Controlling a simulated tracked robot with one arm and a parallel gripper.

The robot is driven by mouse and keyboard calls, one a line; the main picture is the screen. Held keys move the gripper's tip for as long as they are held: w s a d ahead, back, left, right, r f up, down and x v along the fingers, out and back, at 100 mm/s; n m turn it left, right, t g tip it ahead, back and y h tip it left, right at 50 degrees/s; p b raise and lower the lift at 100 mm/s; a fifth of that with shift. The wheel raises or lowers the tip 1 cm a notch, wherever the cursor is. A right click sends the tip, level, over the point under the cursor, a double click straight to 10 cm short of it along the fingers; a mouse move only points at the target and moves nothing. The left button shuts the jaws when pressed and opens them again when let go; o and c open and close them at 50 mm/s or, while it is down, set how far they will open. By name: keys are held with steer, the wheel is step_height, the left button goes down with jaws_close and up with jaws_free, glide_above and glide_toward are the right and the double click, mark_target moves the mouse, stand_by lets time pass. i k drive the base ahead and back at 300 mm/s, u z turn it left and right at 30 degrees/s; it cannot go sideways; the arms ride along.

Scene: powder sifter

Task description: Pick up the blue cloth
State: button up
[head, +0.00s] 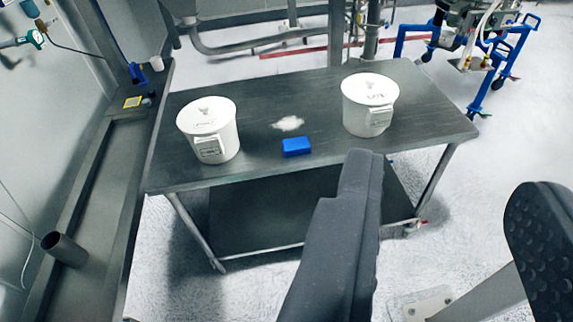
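The blue cloth (296,147) is a small folded blue block. It lies flat on the dark metal table (262,124), near its front edge, between two white lidded buckets. My gripper (440,185) is in the foreground, with one dark finger at centre right and the other at the far right edge. The fingers are wide apart with nothing between them. My gripper is nearer to the camera than the table, to the right of the cloth, and does not touch it.
One white bucket (209,131) stands left of the cloth, another (369,104) to its right. Spilled white powder (288,123) lies just behind the cloth. A lower shelf (262,212) is under the table. A blue-framed cart (490,50) stands at the back right. Open floor lies at right.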

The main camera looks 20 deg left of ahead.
mark_target(294, 147)
steer(key=u, duration=0.4)
steer(key=i, duration=1)
steer(key=u, duration=2.25)
steer(key=k, duration=0.85)
steer(key=z, duration=0.6)
